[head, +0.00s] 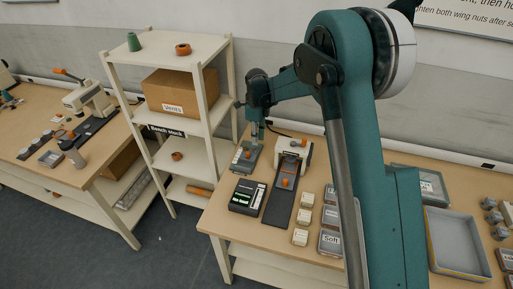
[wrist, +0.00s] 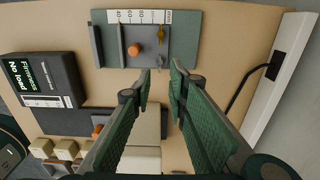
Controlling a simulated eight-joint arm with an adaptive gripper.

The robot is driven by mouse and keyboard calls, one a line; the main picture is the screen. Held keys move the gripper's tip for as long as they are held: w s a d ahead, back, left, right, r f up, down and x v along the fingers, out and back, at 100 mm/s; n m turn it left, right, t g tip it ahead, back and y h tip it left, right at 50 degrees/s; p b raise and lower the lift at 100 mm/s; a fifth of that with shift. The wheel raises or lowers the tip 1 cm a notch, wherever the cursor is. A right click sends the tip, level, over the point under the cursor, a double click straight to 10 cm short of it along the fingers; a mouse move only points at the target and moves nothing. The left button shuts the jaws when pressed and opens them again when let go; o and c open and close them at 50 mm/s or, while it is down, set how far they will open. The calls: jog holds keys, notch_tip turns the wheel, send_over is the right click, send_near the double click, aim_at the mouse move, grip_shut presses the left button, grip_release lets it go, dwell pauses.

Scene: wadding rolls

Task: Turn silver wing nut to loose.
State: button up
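My gripper (wrist: 160,76) is open and empty, with its two green fingers apart in the wrist view. It points at a grey-green fixture (wrist: 185,40) with a numbered scale strip, an orange knob (wrist: 134,49) and a brass-coloured wing nut (wrist: 161,34). A small dark grey piece (wrist: 160,62) sits below the brass one, near the fingertips; I cannot tell whether it is the silver wing nut or whether it is loose. In the head view the fixture (head: 245,158) is on the bench under my gripper (head: 256,140), which partly hides it.
A black display box (head: 247,196) reading "No load" stands beside the fixture. A white press-like device (head: 293,150) on a dark base is to the right. Pale blocks (head: 306,200) and grey trays (head: 458,240) lie further right. In the wrist view, a black cable (wrist: 240,90) runs near the wall.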

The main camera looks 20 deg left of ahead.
aim_at(255, 150)
jog(key=shift+f, duration=3)
grip_shut()
